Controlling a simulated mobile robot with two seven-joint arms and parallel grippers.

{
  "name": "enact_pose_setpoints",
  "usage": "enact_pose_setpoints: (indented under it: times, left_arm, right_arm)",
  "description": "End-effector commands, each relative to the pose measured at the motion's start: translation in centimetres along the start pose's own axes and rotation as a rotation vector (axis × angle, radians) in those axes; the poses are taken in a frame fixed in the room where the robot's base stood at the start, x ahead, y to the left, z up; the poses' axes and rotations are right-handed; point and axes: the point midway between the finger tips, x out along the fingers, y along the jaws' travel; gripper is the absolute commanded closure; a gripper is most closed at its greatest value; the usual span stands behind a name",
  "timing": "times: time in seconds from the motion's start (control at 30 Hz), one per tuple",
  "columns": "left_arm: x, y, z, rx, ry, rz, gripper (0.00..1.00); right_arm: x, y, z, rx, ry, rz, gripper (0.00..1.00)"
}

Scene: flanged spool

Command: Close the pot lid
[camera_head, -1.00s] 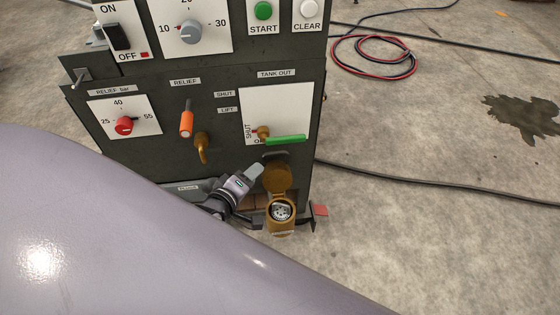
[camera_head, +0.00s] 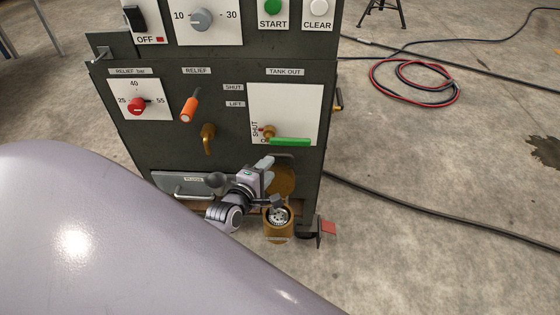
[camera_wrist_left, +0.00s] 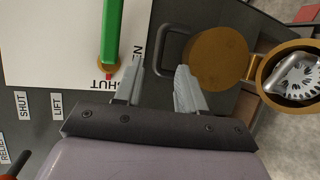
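The brass pot (camera_head: 277,238) is a round cup at the lower front of the dark cabinet, with a silvery perforated part inside. Its round brass lid (camera_head: 286,180) stands open, raised behind the cup against the cabinet face. In the left wrist view the lid (camera_wrist_left: 220,58) is a brass disc beside the pot's ring (camera_wrist_left: 265,77). My left gripper (camera_head: 266,164) is at the lid's left side and partly covers it in the head view. In the wrist view its two fingers (camera_wrist_left: 158,85) are apart with nothing between them; the right finger is close to the lid, contact unclear. My right gripper is not in view.
A green-handled valve (camera_head: 290,141) sits just above the lid on a white panel. A dark loop handle (camera_wrist_left: 172,45) is beside the lid. A brass spout (camera_head: 208,138) and orange lever (camera_head: 189,109) are to the left. A red tab (camera_head: 328,227) sticks out at right.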

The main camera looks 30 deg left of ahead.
Motion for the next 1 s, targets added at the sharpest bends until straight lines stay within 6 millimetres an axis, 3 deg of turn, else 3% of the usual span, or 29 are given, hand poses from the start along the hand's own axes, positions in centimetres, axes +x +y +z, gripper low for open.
enact_pose_setpoints:
  times: [0.5, 0.97, 1.0]
  left_arm:
    - [6.0, -0.1, 0.0, 0.002, 0.000, 0.001, 0.60]
    - [7.0, 0.1, 0.0, 0.002, 0.000, 0.000, 0.60]
    - [7.0, 0.0, 0.0, 0.002, 0.000, 0.000, 0.73]
  right_arm:
    - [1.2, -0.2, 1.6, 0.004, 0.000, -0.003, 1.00]
    - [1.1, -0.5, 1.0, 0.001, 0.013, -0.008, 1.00]
    - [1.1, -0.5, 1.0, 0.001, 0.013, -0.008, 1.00]
